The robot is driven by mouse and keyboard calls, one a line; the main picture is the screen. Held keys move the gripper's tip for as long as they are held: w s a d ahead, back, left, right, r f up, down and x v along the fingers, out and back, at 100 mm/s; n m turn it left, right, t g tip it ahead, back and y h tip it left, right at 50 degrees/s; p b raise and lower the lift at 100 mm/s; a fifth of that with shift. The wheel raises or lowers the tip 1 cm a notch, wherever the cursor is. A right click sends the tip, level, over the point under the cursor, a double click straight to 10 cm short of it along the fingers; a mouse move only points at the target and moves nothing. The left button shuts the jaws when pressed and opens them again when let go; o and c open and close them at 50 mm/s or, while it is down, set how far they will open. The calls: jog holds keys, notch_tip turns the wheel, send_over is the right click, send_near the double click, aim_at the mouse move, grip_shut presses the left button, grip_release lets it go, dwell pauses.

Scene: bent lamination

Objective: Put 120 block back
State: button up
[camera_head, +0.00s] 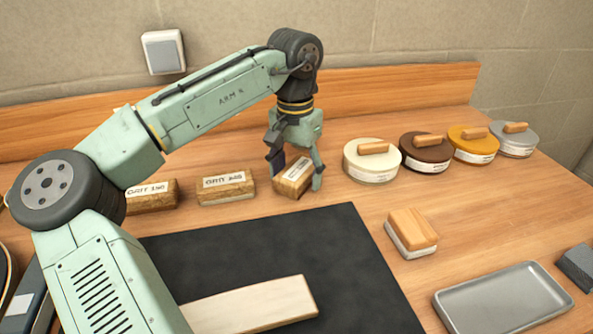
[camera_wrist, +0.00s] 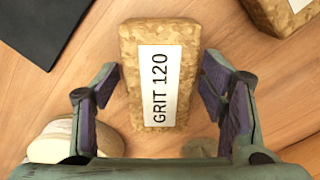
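The 120 block is a cork block with a white "GRIT 120" label (camera_wrist: 135,40). In the head view the block (camera_head: 286,188) is on the wooden bench at the right end of a row of cork blocks, turned at an angle to the others. My gripper (camera_head: 296,180) points down over it, with one finger on each side. In the wrist view my gripper (camera_wrist: 158,88) is open, with narrow gaps between its pads and the block's long sides. The fingers partly hide the block in the head view.
Two cork blocks, a near one (camera_head: 226,195) and "GRIT 180" (camera_head: 152,203), stand to the left. Round lidded tins, the nearest cream (camera_head: 370,172), stand right. A black mat (camera_head: 350,260), a wood-topped block (camera_head: 412,228) and a grey tray (camera_head: 505,300) lie in front.

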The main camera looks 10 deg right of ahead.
aim_at(295, 171)
jog(key=shift+r, duration=0.1)
notch_tip(295, 171, up, 12)
dwell(0.7)
jog(key=shift+a, duration=0.15)
